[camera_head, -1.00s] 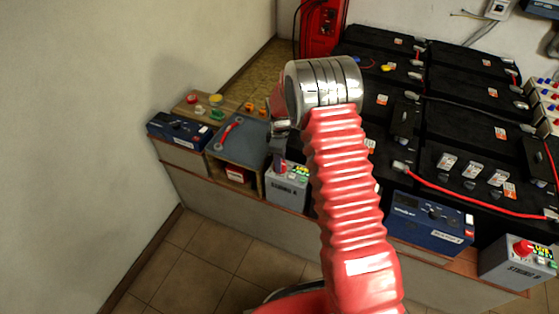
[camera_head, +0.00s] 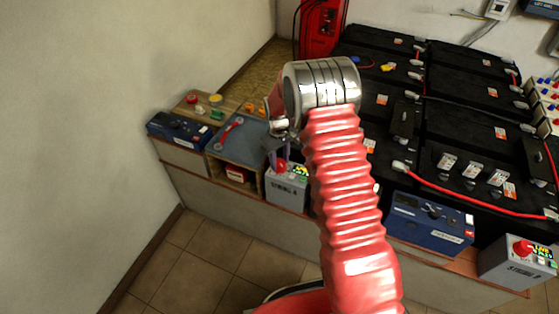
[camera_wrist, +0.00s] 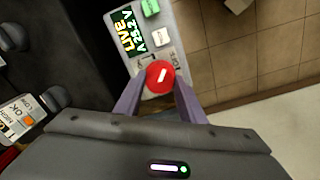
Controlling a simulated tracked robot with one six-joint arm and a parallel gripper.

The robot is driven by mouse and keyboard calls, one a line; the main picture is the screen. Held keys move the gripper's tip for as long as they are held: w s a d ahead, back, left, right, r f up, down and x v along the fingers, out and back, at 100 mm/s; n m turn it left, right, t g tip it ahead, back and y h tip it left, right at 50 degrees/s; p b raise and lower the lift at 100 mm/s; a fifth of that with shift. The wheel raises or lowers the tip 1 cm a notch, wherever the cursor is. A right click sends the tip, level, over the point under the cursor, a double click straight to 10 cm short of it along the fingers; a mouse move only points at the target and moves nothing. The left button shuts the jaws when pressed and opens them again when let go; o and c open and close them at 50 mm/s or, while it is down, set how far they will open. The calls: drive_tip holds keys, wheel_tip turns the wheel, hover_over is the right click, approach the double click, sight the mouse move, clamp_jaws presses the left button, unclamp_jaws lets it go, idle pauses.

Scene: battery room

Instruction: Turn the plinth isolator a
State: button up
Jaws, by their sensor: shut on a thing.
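The plinth isolator a is a grey box (camera_head: 287,188) marked STRING A, on the wooden plinth left of my arm in the head view. Its round red knob (camera_wrist: 160,76) with a white pointer mark shows in the wrist view. My gripper (camera_wrist: 159,88) is shut on the knob, one finger on each side. The white mark is tilted in that view. Beside the knob, the box's display (camera_wrist: 127,33) reads LIVE with a voltage figure. In the head view my gripper (camera_head: 281,162) is at the box's top, partly hidden by my wrist.
Black batteries (camera_head: 470,75) with cables fill the bench right of my arm. A blue unit (camera_head: 430,222) and a second grey isolator box (camera_head: 517,262) stand along its front. A grey mat with a red-handled tool (camera_head: 229,133) lies left of the box. The tiled floor in front is clear.

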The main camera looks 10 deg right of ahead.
sight(278, 162)
drive_tip(key=m, duration=0.5)
drive_tip(key=shift+w+r+m, duration=0.1)
drive_tip(key=shift+m, duration=0.2)
drive_tip(key=shift+w+m, duration=0.1)
drive_tip(key=shift+m, duration=2.2)
drive_tip(key=o, duration=1)
drive_tip(key=shift+o, duration=0.2)
wheel_tip(278, 162, up, 14)
drive_tip(key=shift+a+f, duration=0.2)
